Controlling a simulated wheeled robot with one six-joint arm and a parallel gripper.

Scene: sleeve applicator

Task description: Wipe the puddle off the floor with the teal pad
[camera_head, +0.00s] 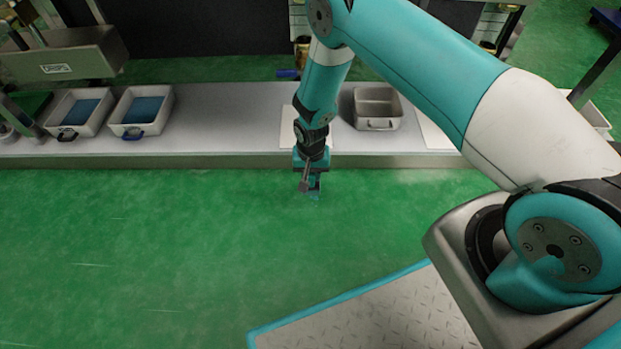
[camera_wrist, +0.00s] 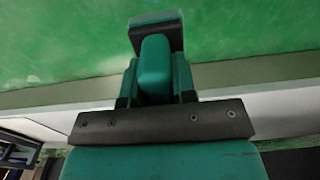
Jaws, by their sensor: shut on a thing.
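My gripper (camera_head: 309,186) hangs down in front of the grey bench, low over the green floor. It is shut on the teal pad, which shows as a small teal bit (camera_head: 315,196) at its tip in the head view. In the wrist view the pad is a dark block with a pale teal face (camera_wrist: 156,18), beyond the teal finger of my gripper (camera_wrist: 155,62). I cannot tell whether the pad touches the floor. I cannot make out a clear puddle; the floor has blotchy lighter patches, and my gripper hides a little of it.
The long grey bench (camera_head: 225,125) runs across behind my gripper. Two white trays with blue contents (camera_head: 78,112) (camera_head: 142,110) stand on its left, and an empty metal tray (camera_head: 377,108) stands right of my arm. The green floor (camera_head: 150,240) at left is open.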

